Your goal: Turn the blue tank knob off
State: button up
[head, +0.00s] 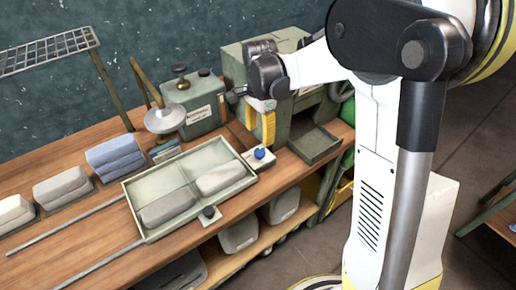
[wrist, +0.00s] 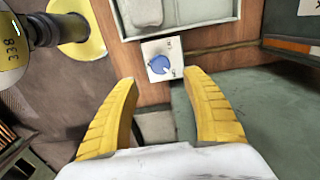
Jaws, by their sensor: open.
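The blue knob (head: 260,153) sits on a small white plate (head: 251,160) at the right end of the tray on the bench. In the wrist view the blue knob (wrist: 159,65) shows on its white plate (wrist: 150,50), ahead of the fingertips. Small marks on the plate are too blurred to read. My gripper (wrist: 164,84) is open, with its yellow fingers apart and nothing between them. In the head view my gripper (head: 258,126) hangs above and behind the knob, apart from it. A second, dark knob (head: 209,212) sits on another plate at the tray's front edge.
A pale green tray (head: 133,192) with two grey blocks lies beside the knob plates. A green metal box (head: 190,103) and a lamp-like disc (head: 165,119) stand behind it. A larger green machine (head: 232,62) with an open drawer (head: 314,144) stands close to my gripper.

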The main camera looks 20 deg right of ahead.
aim_at(260, 151)
notch_tip(260, 151, down, 9)
jog(key=b, duration=0.2)
jog(key=shift+r+b, duration=0.1)
jog(key=shift+b, duration=0.3)
jog(key=c, duration=1.2)
